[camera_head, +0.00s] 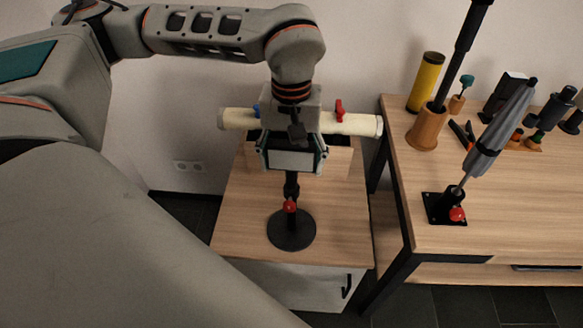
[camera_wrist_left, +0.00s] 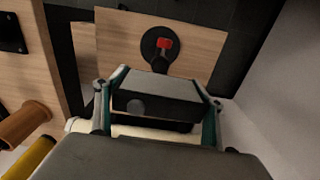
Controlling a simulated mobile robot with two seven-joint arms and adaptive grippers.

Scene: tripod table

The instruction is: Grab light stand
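A black stand with a round base (camera_head: 292,230), a thin pole and a red knob stands upright on the small wooden cabinet. In the left wrist view its round base (camera_wrist_left: 149,44) and red knob lie beyond the fingers. My left gripper (camera_head: 292,160) is over the top of the pole and hides it. Its teal fingers are spread wide, one at each side of a grey block, in the left wrist view (camera_wrist_left: 160,98) too. I cannot tell whether the block belongs to the stand or whether the fingers touch it. My right gripper is out of view.
A cream tube (camera_head: 353,124) with a red valve runs crosswise behind my gripper. The cabinet top (camera_head: 240,213) is bare around the base. A taller table (camera_head: 430,160) on the right carries a grey folded umbrella-like item (camera_head: 500,125), a yellow cylinder (camera_head: 427,82) and tools.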

